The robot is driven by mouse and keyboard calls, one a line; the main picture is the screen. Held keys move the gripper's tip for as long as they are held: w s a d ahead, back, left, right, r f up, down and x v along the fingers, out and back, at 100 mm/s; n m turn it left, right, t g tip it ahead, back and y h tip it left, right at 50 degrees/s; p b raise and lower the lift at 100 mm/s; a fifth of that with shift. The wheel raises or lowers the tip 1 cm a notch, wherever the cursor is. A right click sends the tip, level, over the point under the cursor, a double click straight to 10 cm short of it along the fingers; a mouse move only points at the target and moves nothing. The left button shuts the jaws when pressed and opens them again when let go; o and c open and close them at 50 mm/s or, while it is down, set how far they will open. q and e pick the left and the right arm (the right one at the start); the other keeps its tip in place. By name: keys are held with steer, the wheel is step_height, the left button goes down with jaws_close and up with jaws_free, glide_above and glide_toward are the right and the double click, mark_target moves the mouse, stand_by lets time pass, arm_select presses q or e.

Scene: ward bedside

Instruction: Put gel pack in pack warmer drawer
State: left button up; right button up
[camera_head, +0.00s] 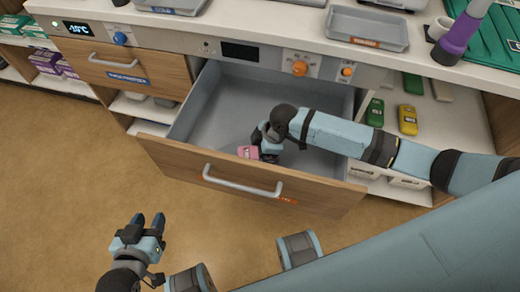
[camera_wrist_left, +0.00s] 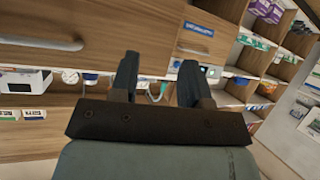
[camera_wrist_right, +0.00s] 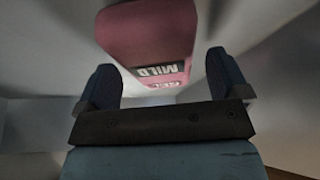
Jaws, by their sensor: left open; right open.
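The pink gel pack (camera_head: 247,152) lies inside the open drawer (camera_head: 205,117), near the drawer's front wall. In the right wrist view the pack (camera_wrist_right: 150,35) shows its MILD GEL label just beyond the spread fingers; neither finger is seen pressing on it. My right gripper (camera_head: 267,154) reaches down into the drawer beside the pack and is open. The drawer has a wooden front with a grey handle and an orange label, below a panel with orange knobs (camera_head: 299,68). My left gripper (camera_head: 147,222) is open and empty, in front of the drawer over the floor.
A shut drawer (camera_head: 133,65) with a blue label is to the left. Grey trays (camera_head: 367,27) and a purple-and-grey object (camera_head: 460,35) stand on the counter. Green and yellow packs (camera_head: 408,119) lie on the shelf at right. The floor at left is clear.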

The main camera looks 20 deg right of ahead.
steer(key=p+v, duration=0.2)
steer(key=v, duration=1)
steer(key=shift+p, duration=0.35)
steer(key=shift+s+r, duration=0.1)
